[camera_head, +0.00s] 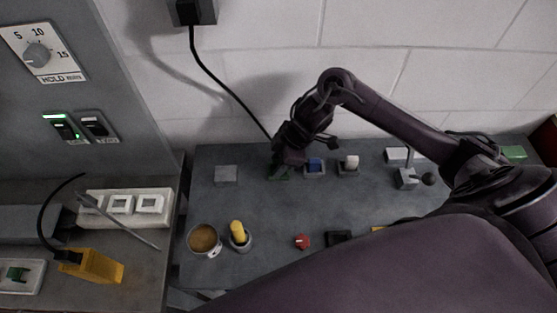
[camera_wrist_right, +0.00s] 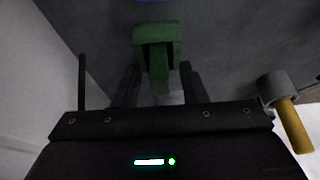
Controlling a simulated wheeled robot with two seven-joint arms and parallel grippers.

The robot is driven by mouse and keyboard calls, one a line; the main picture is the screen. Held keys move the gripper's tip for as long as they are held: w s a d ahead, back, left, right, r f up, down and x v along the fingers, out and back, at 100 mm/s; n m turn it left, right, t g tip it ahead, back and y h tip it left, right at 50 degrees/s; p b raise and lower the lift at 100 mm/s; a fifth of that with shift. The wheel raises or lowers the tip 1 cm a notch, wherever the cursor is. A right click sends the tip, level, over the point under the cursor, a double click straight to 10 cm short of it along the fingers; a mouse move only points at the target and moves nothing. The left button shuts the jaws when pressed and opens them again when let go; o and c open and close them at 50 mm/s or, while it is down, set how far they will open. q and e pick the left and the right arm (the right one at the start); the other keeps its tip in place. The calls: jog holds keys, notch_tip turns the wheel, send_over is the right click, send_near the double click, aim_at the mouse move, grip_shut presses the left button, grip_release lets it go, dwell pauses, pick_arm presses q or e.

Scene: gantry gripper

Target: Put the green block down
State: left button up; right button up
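The green block (camera_head: 279,173) is at the fingers of my right gripper (camera_head: 284,165), over the back of the grey bench. In the right wrist view the green block (camera_wrist_right: 157,33) sits between the two fingers of the right gripper (camera_wrist_right: 159,68), which lie close along its sides. The gripper looks shut on it. The gripper hides much of the block in the head view, and I cannot tell whether its underside touches anything. My left gripper is not in view.
A bare grey pad (camera_head: 226,175) is to the left. A blue block (camera_head: 314,164) and a white block (camera_head: 351,161) stand on holders to the right. A brown-filled cup (camera_head: 204,240), a yellow-handled item (camera_head: 238,232) and a red knob (camera_head: 302,241) are nearer. The bench middle is clear.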

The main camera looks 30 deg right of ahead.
jog(key=v, duration=1.2)
jog(key=shift+r, duration=0.2)
